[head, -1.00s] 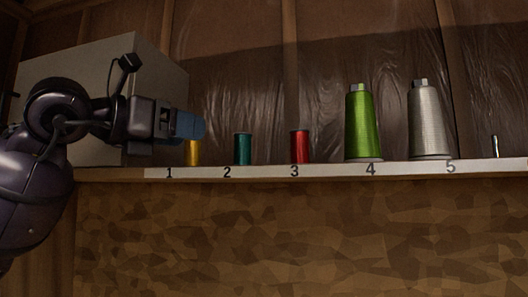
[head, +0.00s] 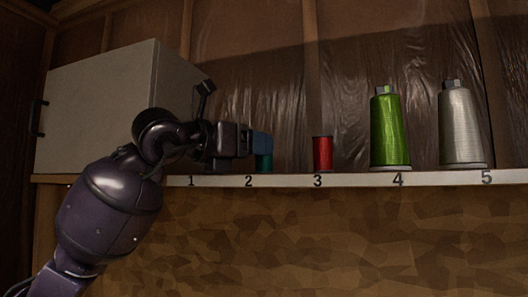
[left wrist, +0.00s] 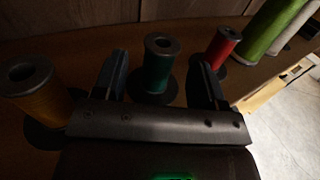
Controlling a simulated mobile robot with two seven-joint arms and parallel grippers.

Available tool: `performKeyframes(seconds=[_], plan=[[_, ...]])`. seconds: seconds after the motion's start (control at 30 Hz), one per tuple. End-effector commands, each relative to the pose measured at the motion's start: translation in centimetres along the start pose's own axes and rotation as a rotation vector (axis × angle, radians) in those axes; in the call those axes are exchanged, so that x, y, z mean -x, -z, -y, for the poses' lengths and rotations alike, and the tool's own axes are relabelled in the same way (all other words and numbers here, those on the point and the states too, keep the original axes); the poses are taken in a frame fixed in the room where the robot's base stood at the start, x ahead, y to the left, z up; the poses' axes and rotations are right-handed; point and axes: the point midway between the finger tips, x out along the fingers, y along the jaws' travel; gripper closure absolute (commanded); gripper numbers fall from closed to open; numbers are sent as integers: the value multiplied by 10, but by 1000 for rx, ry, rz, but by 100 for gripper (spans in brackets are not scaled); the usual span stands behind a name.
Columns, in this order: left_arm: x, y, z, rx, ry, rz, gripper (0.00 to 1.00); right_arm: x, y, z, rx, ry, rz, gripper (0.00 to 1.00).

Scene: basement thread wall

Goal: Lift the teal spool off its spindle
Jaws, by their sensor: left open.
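The teal spool (head: 264,163) stands upright on the shelf above the number 2. In the head view its upper part is hidden behind my left gripper (head: 262,145). In the left wrist view the teal spool (left wrist: 158,66) shows its dark top with a hole, and it stands between the two spread fingers of my left gripper (left wrist: 161,80). The fingers are open, with a gap to the spool on both sides. The spindle is not clearly visible. My right gripper is not in view.
A yellow spool (left wrist: 36,98) stands left of the fingers, close to the left one. A red spool (head: 322,154) stands to the right, with a green cone (head: 390,130) and a grey cone (head: 461,128) beyond. A pale cabinet (head: 95,110) is at left. The numbered shelf edge (head: 345,180) runs below.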

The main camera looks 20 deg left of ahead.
Motion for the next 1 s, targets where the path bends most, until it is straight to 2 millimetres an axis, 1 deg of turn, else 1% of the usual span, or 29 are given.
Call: performKeyframes(seconds=[0.03, 0.1, 0.2, 0.47, 0.8, 1.0], plan=[[-6, -3, 0, 2, 2, 0, 35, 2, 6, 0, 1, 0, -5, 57], [-14, -2, 0, 1, 1, -1, 35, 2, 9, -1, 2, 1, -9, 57], [-20, -1, 0, 0, 0, -1, 35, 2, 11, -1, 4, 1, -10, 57], [-22, 0, 0, -1, 0, 0, 35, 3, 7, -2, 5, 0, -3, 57], [-21, 0, 0, 0, 0, 0, 87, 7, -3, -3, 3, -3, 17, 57], [-21, 0, 0, 0, 0, 0, 88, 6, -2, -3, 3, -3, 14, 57]])
